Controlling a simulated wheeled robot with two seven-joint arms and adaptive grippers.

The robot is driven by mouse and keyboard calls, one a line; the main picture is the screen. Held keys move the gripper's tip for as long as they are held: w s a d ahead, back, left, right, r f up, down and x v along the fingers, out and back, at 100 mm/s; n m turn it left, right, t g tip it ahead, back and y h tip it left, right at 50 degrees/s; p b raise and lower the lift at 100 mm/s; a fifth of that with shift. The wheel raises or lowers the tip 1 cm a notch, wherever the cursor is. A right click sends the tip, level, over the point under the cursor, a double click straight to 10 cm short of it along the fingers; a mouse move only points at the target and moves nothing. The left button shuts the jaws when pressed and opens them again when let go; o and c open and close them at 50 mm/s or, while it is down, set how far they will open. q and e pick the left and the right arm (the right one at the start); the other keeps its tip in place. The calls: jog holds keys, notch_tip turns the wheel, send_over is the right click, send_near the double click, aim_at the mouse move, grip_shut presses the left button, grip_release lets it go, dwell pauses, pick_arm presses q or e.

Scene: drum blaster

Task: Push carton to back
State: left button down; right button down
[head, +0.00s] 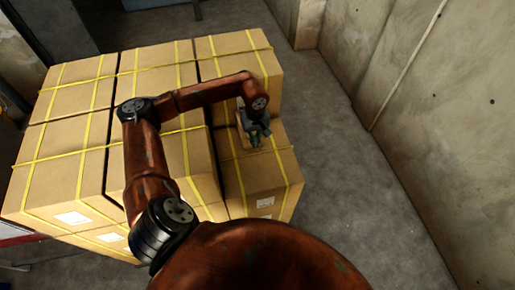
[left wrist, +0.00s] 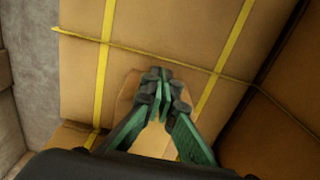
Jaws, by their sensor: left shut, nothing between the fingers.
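Several tan cartons with yellow straps stand packed together in the head view. The far right carton (head: 243,62) stands higher than the near right carton (head: 262,180), whose top lies lower. My left gripper (head: 254,141) is shut and empty, above the lower carton and close to the front of the higher one. In the left wrist view its green fingers (left wrist: 160,82) are together in front of a strapped carton face (left wrist: 170,40). I cannot tell whether they touch it. A paler tan patch shows around the fingers. My right gripper is not in view.
Taller cartons (head: 62,150) stand at the left, with my left arm across the middle ones. A concrete wall (head: 440,110) rises at the right. Bare grey floor (head: 335,165) lies between the cartons and that wall. A dark gap borders another carton (left wrist: 275,135) in the wrist view.

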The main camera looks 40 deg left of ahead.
pick_arm(q)
jog(key=s+d, duration=0.2)
jog(key=d, duration=0.1)
jog(key=shift+s+d+r, duration=0.2)
notch_tip(320, 180, up, 10)
jog(key=b, duration=0.1)
jog(key=shift+a+f, duration=0.15)
jog(key=shift+a, duration=0.05)
